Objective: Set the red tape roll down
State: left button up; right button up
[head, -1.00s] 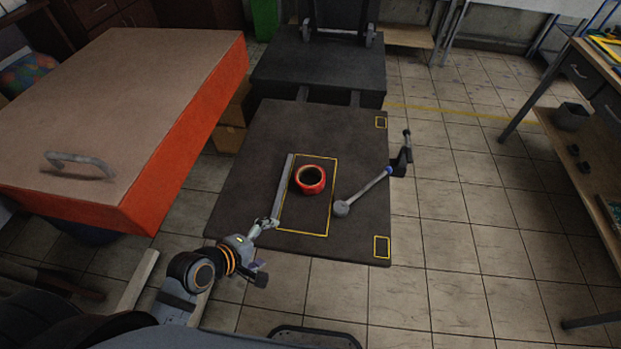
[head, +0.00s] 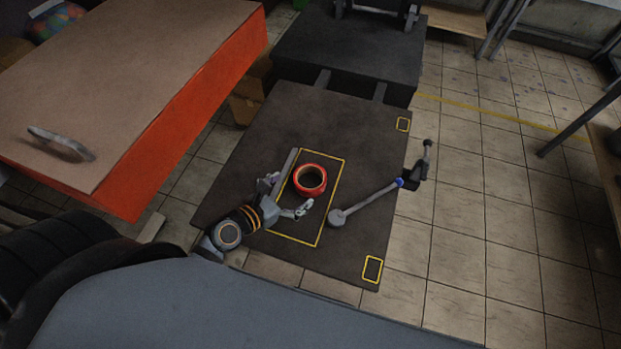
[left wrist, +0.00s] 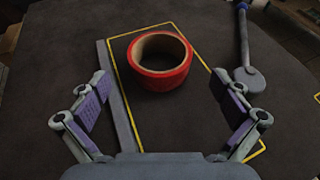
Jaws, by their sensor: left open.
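The red tape roll (head: 310,180) lies flat inside the yellow rectangle on the dark board (head: 245,145). It also shows in the left wrist view (left wrist: 160,80), ahead of the fingers and apart from them. My left gripper (head: 287,194) is open and empty, just short of the roll on its near side. Its two fingers (left wrist: 163,108) are spread wide in the left wrist view, with bare board between them. My right gripper is not in view.
A grey bar (head: 283,170) lies along the left side of the yellow rectangle. A grey lever with a round end (head: 338,217) lies to the right of the roll. A large red-sided box (head: 190,100) with a handle stands at the left.

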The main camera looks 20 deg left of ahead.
aim_at(300, 188)
pick_arm(q)
jog(key=x, duration=0.3)
jog(key=shift+d, duration=0.1)
jog(key=shift+w+f, duration=0.1)
jog(key=shift+w, duration=0.2)
jog(key=x, duration=0.4)
jog(key=shift+w+d+f, duration=0.1)
jog(key=shift+w+f, duration=0.05)
jog(key=shift+w, duration=0.05)
jog(key=shift+s, duration=0.1)
jog(key=c, duration=1)
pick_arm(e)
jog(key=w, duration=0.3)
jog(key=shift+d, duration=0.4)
